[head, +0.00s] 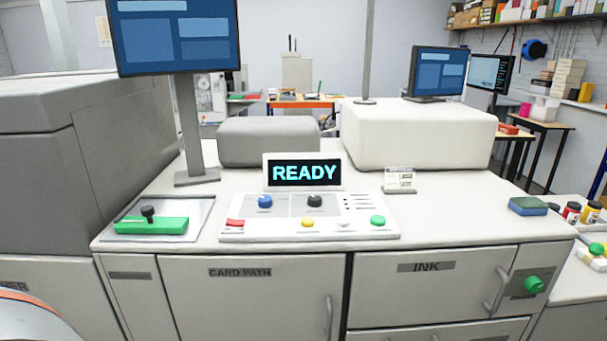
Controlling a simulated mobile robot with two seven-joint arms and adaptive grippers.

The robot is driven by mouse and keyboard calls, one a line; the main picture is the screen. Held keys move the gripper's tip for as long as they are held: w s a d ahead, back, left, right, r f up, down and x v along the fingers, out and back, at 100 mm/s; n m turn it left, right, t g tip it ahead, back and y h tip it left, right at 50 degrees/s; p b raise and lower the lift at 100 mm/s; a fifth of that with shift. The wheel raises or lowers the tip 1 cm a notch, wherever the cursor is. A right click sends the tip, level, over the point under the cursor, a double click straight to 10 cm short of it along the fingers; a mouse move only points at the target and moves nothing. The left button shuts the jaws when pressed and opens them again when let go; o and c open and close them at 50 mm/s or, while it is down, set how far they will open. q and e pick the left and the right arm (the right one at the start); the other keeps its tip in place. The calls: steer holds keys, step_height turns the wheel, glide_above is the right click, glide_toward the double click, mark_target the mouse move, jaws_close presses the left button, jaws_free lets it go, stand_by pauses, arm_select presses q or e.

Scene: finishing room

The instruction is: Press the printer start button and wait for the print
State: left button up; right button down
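The printer (450,208) fills the middle of the head view, with a white control panel (270,228) on its top. A small display (304,172) behind the panel reads "READY". The panel carries a green button (378,221) at its right end, a red button (235,223) at its left end, a yellow button (307,223), a white button (343,223), a blue knob (265,202) and a black knob (314,201). I cannot read which one is labelled start. No printed sheet or card shows. Neither of my grippers is in view.
A green block with a black knob (151,225) lies on a tray at the left. A monitor (175,38) stands behind it. A blue-green sponge (528,206) and small jars (572,211) are at the right. Doors marked "CARD PATH" (255,300) and "INK" (430,288) are closed.

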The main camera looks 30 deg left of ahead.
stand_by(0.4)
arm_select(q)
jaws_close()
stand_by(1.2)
